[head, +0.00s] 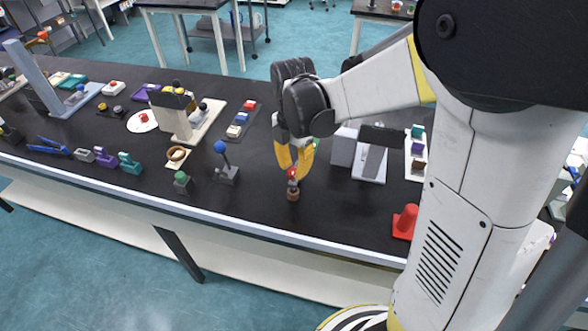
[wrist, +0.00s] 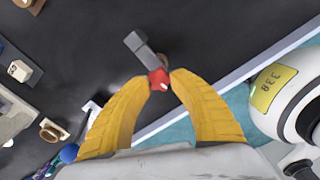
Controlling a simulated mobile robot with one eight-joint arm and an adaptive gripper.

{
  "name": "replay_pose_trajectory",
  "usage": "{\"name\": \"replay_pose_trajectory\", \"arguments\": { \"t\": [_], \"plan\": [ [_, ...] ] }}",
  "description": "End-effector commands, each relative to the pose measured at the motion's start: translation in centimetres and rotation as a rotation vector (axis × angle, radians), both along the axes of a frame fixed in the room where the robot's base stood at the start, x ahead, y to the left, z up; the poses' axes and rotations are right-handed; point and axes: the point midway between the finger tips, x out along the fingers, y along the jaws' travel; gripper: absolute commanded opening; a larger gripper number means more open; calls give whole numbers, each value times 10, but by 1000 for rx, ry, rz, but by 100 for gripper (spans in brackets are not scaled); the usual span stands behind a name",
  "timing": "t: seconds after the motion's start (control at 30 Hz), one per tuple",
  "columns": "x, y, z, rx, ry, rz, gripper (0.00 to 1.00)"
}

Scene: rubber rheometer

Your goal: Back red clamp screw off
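The red clamp screw (head: 292,173) shows as a small red head above a dark stem and a brown round base (head: 293,195) near the front of the bench. In the wrist view the red head (wrist: 158,79) lies between the fingertips, with a grey block-like bar (wrist: 143,50) reaching away from it. My gripper (head: 294,176) has two yellow fingers that converge on the red head from above. In the wrist view my gripper (wrist: 161,75) appears closed against both sides of it. The fingers partly hide the screw in the head view.
A blue-knobbed lever (head: 222,150) and a green-knobbed part (head: 182,180) stand to the left. A red cone-like piece (head: 405,221) stands right, near the front edge. A grey stand (head: 370,160) is behind right. Black bench top just left of the screw is clear.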

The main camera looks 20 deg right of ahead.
Motion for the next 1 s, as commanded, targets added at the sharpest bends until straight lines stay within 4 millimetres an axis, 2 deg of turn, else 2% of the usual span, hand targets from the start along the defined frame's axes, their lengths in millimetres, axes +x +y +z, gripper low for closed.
{"name": "replay_pose_trajectory", "arguments": {
  "t": [0.47, 0.7, 0.87, 1.0],
  "plan": [
    [0, 0, 0, 0, 0, -33, 45],
    [0, 0, 0, 0, 0, -350, 45],
    [0, 0, 0, 0, 0, -468, 45],
    [0, 0, 0, 0, 0, -670, 45]
  ]
}}
